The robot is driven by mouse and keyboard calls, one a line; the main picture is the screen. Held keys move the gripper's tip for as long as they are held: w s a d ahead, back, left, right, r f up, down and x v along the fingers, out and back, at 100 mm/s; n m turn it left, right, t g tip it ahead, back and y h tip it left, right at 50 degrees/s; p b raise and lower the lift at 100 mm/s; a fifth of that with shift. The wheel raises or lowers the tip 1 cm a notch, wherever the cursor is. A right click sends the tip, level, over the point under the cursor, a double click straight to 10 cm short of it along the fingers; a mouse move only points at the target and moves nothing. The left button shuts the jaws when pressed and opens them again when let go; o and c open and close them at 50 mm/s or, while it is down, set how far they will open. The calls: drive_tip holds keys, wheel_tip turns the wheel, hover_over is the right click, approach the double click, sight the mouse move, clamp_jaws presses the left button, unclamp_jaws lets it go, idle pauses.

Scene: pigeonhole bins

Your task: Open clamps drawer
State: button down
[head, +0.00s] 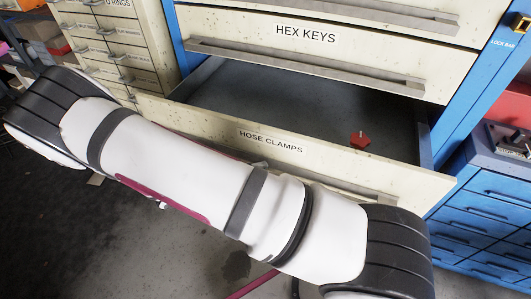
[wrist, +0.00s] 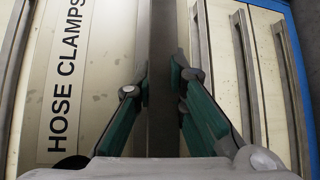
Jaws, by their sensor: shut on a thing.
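The clamps drawer (head: 285,147), labelled HOSE CLAMPS, is pulled out from the cabinet, and its dark grey inside shows in the head view. Its front with the label also fills the left of the wrist view (wrist: 105,60). A red hexagonal piece (head: 360,139) lies inside near the right. The drawer's long bar handle (wrist: 163,30) runs down the middle of the wrist view. My gripper (wrist: 161,80) has its two green-sided fingers on either side of this handle, shut on it. In the head view my arm covers part of the drawer front and hides the gripper.
The HEX KEYS drawer (head: 310,42) above is closed. A bank of small labelled drawers (head: 110,35) stands on the left. A blue drawer unit (head: 485,215) stands close by on the right. Grey floor (head: 90,220) shows in front.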

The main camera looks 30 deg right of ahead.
drive_tip(key=shift+s+a, duration=0.75)
drive_tip(key=shift+a, duration=0.3)
drive_tip(key=c, duration=1.6)
unclamp_jaws()
drive_tip(key=w+a+r, duration=0.1)
drive_tip(key=a, duration=1)
drive_tip(key=shift+w+a+r, duration=0.3)
drive_tip(key=shift+a, duration=0.1)
